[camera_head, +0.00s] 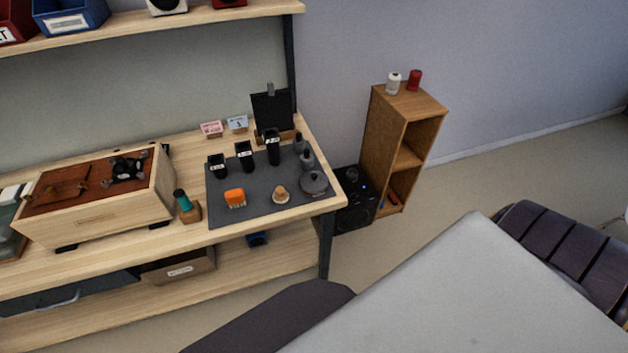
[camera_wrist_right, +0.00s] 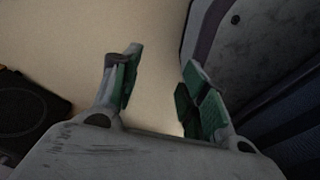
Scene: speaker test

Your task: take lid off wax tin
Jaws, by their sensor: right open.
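A low round dark grey tin (camera_head: 314,182) rests at the right end of the dark mat (camera_head: 262,212) on the workbench; it looks like the wax tin, but it is small and I cannot tell its lid from its body. My right gripper (camera_wrist_right: 162,62) shows in the right wrist view, its green-padded fingers apart with nothing between them. Bare floor lies behind it, away from the mat. My left gripper is in neither view.
An orange brush (camera_head: 235,198), a small beige round item (camera_head: 280,195) and several black holders (camera_head: 245,156) share the mat. A wooden box (camera_head: 100,205) stands left. A wooden shelf unit (camera_head: 398,145) and black speaker (camera_head: 353,203) stand beyond the bench's right end.

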